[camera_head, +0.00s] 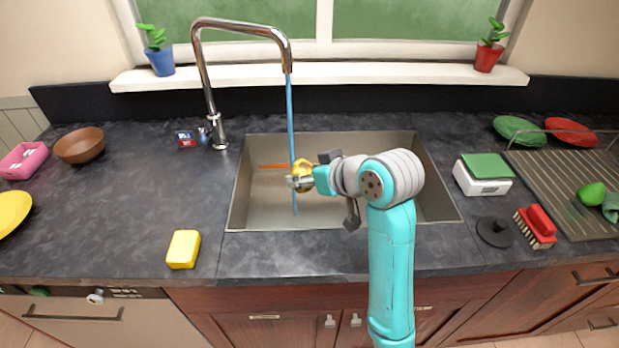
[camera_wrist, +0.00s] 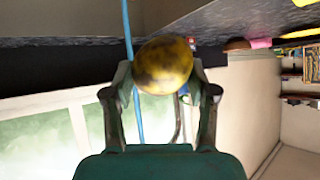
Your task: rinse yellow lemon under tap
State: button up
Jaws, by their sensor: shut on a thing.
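The yellow lemon (camera_head: 302,167) is held over the sink (camera_head: 262,205) in the head view. It shows dark patches in the wrist view (camera_wrist: 163,66). My gripper (camera_head: 300,180) is shut on the lemon, with one finger on each side of it in the wrist view (camera_wrist: 162,80). The tap (camera_head: 207,75) is running. Its blue stream of water (camera_head: 290,115) falls into the sink and passes at the lemon in the head view. In the wrist view the stream (camera_wrist: 130,60) shows beside the lemon; I cannot tell whether it touches it.
An orange item (camera_head: 272,165) lies in the sink. A yellow sponge (camera_head: 183,249) lies on the counter at the left front. A scale (camera_head: 483,175), a red brush (camera_head: 537,226) and a dish rack (camera_head: 570,175) stand to the right. The counter left of the sink is mostly clear.

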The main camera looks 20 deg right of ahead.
aim_at(303, 173)
jog(key=w+f, duration=0.2)
jog(key=w, duration=0.9)
jog(key=shift+w+d, duration=0.15)
jog(key=shift+d, duration=0.25)
jog(key=shift+d+f, duration=0.1)
dwell(0.6)
jog(key=shift+d, duration=0.5)
jog(key=shift+a, duration=0.2)
jog(key=shift+a, duration=0.4)
jog(key=shift+s+a, duration=0.15)
jog(key=shift+s, duration=1.85)
jog(key=shift+s+a, duration=0.15)
jog(key=shift+s, duration=1.85)
